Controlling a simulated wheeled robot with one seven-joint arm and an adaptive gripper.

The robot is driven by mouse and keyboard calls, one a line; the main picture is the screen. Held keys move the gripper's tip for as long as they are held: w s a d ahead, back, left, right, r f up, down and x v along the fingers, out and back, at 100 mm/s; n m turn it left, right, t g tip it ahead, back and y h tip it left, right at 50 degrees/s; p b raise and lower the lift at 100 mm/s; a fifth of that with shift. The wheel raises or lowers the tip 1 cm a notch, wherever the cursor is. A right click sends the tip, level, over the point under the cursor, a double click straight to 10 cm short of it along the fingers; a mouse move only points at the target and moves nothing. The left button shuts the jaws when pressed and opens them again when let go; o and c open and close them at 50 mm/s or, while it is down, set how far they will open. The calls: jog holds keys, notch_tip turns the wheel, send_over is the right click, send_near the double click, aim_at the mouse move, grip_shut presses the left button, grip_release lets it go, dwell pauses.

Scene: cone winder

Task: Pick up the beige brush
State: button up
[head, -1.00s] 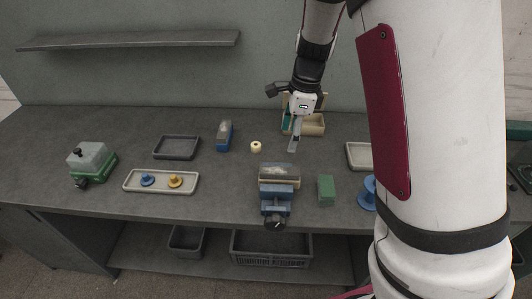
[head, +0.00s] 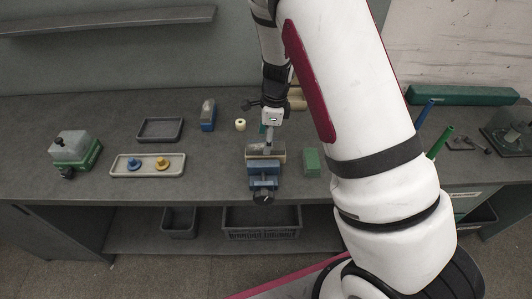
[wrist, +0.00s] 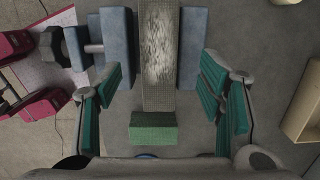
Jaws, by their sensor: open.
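The beige brush (wrist: 158,62), a long block with a pale speckled top, is between the two blue jaws of a vise (wrist: 119,42). In the head view the brush (head: 253,154) sits on top of the blue vise (head: 263,176), partly hidden by my gripper. My gripper (head: 268,148) points down above it. In the wrist view my gripper (wrist: 164,95) is open, its teal-padded fingers apart to the left and right of the brush. I cannot tell their exact height over it. Nothing is between the fingers' pads in their grasp.
A green block (head: 312,162) stands right of the vise and also shows in the wrist view (wrist: 153,131). A beige bin (wrist: 302,105) lies behind.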

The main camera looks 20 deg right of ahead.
jog(key=shift+a+f, duration=0.2)
jog(key=shift+f, duration=1.15)
jog(key=shift+c, duration=0.6)
jog(key=c, duration=1.2)
jog(key=shift+r, duration=0.15)
